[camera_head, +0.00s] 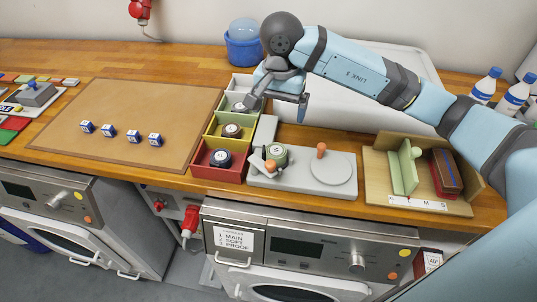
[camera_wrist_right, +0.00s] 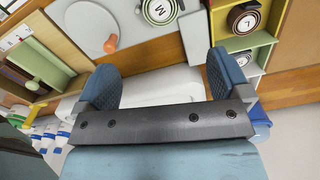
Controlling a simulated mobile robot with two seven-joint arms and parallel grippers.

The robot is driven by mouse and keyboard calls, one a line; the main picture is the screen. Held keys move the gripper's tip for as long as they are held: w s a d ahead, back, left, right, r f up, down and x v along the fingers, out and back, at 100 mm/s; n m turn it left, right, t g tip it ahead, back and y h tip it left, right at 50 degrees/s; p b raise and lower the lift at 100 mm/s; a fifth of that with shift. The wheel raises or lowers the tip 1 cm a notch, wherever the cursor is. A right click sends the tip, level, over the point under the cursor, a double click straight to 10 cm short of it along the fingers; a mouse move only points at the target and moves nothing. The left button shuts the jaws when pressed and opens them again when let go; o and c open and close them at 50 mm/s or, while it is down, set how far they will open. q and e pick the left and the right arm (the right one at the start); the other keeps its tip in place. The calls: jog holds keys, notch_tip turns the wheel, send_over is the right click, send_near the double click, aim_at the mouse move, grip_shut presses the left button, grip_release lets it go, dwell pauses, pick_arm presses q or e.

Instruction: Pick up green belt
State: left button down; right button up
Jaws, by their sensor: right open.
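The green belt (camera_head: 276,154) is a rolled coil with a pale label on its top. It sits on the left part of a grey plate (camera_head: 300,180), beside a small orange part. It also shows at the top edge of the right wrist view (camera_wrist_right: 160,10), partly cut off. My right gripper (camera_head: 277,103) is open and empty, above and behind the green belt, near the far end of the row of bins. In the right wrist view its two fingers (camera_wrist_right: 163,78) stand wide apart with nothing between them. My left gripper is not in view.
Green, yellow and red bins (camera_head: 208,170) with coiled belts stand left of the plate. An orange knob (camera_head: 321,149) rises from the plate. A wooden rack (camera_head: 457,207) stands at right, a white tray (camera_head: 345,116) behind. Small blue-white blocks lie on a brown mat (camera_head: 130,105).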

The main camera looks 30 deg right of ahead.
aim_at(277, 149)
notch_tip(277, 149, down, 13)
jog(key=shift+a+f+p, duration=0.1)
jog(key=shift+a+p, duration=0.05)
jog(key=shift+p, duration=0.7)
jog(key=c, duration=1.1)
jog(key=shift+o, duration=0.2)
